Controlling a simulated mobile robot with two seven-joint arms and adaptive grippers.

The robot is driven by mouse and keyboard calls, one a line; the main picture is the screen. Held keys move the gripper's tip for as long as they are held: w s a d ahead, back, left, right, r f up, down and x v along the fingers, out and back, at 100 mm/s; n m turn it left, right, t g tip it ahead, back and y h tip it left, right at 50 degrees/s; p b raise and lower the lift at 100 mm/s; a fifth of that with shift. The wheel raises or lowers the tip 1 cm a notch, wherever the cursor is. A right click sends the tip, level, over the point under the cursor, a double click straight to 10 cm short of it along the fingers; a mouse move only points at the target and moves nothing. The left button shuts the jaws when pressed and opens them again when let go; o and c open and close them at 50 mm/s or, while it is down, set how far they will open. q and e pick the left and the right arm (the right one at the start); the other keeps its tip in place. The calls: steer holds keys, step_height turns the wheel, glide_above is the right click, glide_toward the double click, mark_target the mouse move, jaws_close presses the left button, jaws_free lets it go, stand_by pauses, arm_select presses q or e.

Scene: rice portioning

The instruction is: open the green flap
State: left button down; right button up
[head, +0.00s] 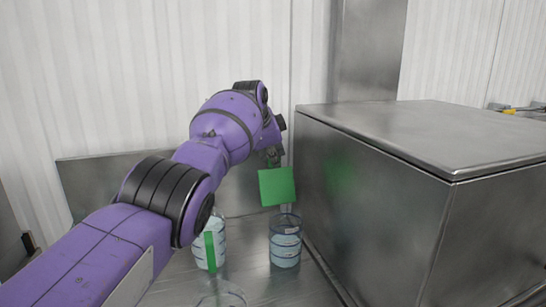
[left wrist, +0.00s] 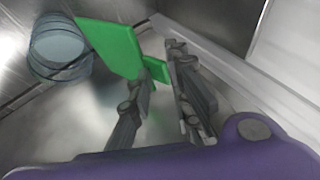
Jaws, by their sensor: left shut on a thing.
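The green flap (head: 277,187) is a flat bright-green plate. It hangs tilted below my left gripper (head: 272,157) in the head view, above a clear round container. In the left wrist view the green flap (left wrist: 112,47) extends up and left from the fingers, with a small green tab between the tips. My left gripper (left wrist: 160,66) is shut on this tab. What the flap may be attached to does not show. My right gripper is in neither view.
A clear container with pale-blue contents (head: 285,246) stands below the flap. Another clear container with a green stripe (head: 201,252) stands to its left. A clear rim (head: 222,297) shows at the bottom edge. A large steel box (head: 375,190) fills the right side.

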arm_select(q)
steer(key=shift+w+a+f, duration=0.1)
steer(key=shift+a, duration=0.05)
steer(key=c, duration=1.9)
jaws_free()
steer(key=shift+f, duration=0.15)
steer(key=shift+v, duration=0.85)
steer(key=v, duration=1)
steer(key=shift+r, duration=0.4)
